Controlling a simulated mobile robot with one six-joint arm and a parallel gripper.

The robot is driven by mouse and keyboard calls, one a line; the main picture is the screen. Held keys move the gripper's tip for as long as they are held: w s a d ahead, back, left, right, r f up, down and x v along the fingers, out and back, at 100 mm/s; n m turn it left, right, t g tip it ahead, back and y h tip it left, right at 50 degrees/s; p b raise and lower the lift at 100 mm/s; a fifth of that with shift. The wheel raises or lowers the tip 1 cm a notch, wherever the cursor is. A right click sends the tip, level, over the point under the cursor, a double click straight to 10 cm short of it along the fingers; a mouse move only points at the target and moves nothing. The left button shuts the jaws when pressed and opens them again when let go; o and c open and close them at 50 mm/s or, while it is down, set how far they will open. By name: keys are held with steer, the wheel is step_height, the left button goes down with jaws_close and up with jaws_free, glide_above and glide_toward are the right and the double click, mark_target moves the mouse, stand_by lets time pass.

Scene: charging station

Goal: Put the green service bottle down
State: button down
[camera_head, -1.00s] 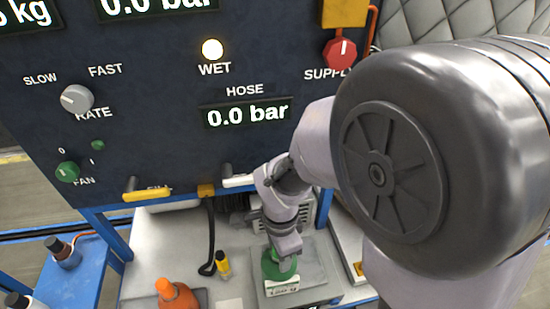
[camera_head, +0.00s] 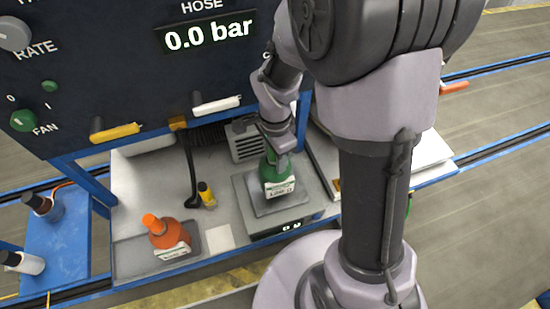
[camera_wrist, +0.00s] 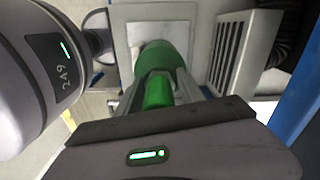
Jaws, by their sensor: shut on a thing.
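The green service bottle (camera_head: 278,181) stands upright, with a white label on its front. It is on or just above the grey plate of a scale (camera_head: 252,207) on the bench; I cannot tell whether it touches. My gripper (camera_head: 278,150) is shut on the top of the bottle from above. In the wrist view the green bottle (camera_wrist: 160,70) sits between my gripper's fingers (camera_wrist: 158,92), with the pale plate (camera_wrist: 135,32) behind it. The gripper partly hides the bottle's upper part.
An orange bottle (camera_head: 166,236) stands on a dark tray (camera_head: 128,258) to the left. A vented grey box (camera_head: 245,140) is behind the scale. The control panel (camera_head: 120,70) rises at the back.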

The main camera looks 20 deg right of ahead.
steer(key=shift+f, duration=0.45)
steer(key=shift+f, duration=0.1)
steer(key=c, duration=0.7)
jaws_free()
